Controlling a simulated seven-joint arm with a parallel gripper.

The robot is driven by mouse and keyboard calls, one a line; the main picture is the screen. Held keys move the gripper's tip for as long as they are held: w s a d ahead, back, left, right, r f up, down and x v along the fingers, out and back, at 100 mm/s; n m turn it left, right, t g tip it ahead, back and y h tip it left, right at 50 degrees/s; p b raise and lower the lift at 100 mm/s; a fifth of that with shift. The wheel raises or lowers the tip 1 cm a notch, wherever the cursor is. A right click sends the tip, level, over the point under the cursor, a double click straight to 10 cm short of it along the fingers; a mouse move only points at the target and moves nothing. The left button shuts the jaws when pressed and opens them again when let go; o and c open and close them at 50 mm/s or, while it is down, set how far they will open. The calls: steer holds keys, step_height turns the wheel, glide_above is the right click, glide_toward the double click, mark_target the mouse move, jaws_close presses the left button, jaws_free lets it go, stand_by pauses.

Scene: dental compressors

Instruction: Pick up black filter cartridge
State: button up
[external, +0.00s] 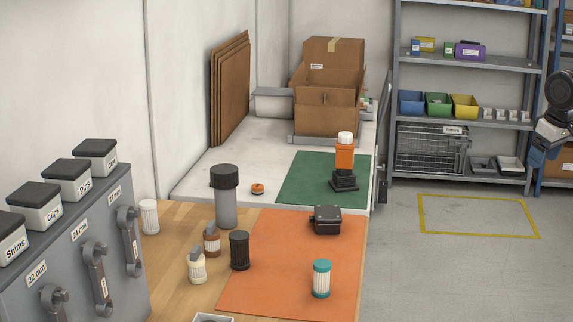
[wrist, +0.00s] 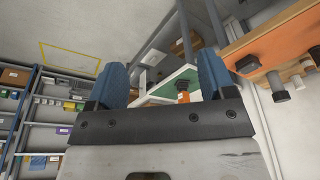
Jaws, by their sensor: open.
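The black filter cartridge (external: 239,250) is a dark ribbed cylinder. Part of my arm shows at the right edge of the external view, far from the cartridge. In the wrist view the orange mat shows tilted at upper right; I cannot tell which dark shape there is the cartridge.
Close to the cartridge are a cream filter (external: 196,268), a brown bottle (external: 211,240) and a tall grey canister (external: 225,197). A teal-capped filter (external: 321,278) and black box (external: 327,220) stand on the mat. The mat's middle is clear. Shelves (external: 465,95) stand at back right.

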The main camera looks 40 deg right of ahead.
stand_by(0.5)
steer(key=w+a+n+t, duration=0.1)
steer(key=w+a+t, duration=0.15)
steer(key=w, duration=0.55)
steer(key=w+a+n+t, duration=0.1)
steer(key=w+a, duration=0.3)
steer(key=w, duration=0.5)
steer(key=w+a+f+n+t+y, duration=0.2)
steer(key=w+a+f+n+y, duration=0.1)
steer(key=w+a, duration=1.05)
steer(key=n+y, duration=0.6)
steer(key=y, duration=0.2)
glide_toward(242, 236)
steer(key=x, duration=0.3)
steer(key=shift+w, duration=0.1)
steer(key=shift+x, duration=1.25)
